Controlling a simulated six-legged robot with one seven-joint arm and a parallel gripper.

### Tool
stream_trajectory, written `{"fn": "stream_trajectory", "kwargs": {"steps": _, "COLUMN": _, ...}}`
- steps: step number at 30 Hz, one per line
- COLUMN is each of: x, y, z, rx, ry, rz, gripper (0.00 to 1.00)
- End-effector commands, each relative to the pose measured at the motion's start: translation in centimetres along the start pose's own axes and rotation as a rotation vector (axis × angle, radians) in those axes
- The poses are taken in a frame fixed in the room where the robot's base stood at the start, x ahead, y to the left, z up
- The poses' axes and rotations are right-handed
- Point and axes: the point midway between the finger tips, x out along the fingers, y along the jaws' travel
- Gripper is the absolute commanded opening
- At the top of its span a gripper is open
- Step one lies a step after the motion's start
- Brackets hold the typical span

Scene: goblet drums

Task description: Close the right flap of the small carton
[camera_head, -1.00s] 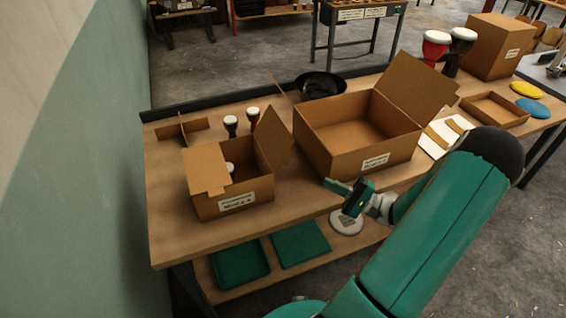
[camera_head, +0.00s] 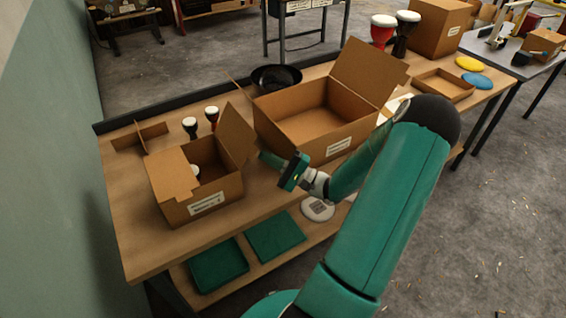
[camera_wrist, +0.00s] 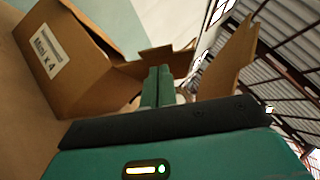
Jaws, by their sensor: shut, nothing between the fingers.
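The small carton (camera_head: 206,205) stands on the left part of the workbench, with a drum partly visible inside. Its left flap (camera_head: 172,172) lies folded inward over part of the opening. Its right flap (camera_head: 237,138) stands up and leans outward to the right. In the wrist view the carton (camera_wrist: 75,70) is at the left, and the raised flap (camera_wrist: 228,60) is at the right. My gripper (camera_head: 268,160) is shut and empty, just right of the right flap, between the small carton and the large carton. The shut fingers also show in the wrist view (camera_wrist: 157,85).
The large open carton (camera_head: 325,140) stands close right of my gripper. Two small goblet drums (camera_head: 201,120) and a cardboard divider (camera_head: 140,136) are behind the small carton. A black bowl (camera_head: 277,77) sits at the back. Green trays (camera_head: 217,264) lie on the lower shelf.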

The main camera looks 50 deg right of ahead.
Motion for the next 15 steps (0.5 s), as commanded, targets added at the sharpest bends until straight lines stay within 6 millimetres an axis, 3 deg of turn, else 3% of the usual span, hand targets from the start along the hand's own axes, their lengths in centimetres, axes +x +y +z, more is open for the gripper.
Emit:
{"fn": "stream_trajectory", "kwargs": {"steps": 5, "x": 1.06, "y": 0.07, "z": 0.96, "rx": 0.0, "ry": -0.001, "rz": 0.0, "gripper": 0.0}}
{"fn": "stream_trajectory", "kwargs": {"steps": 15, "x": 1.1, "y": 0.07, "z": 1.02, "rx": -0.001, "ry": 0.0, "rz": 0.0, "gripper": 0.0}}
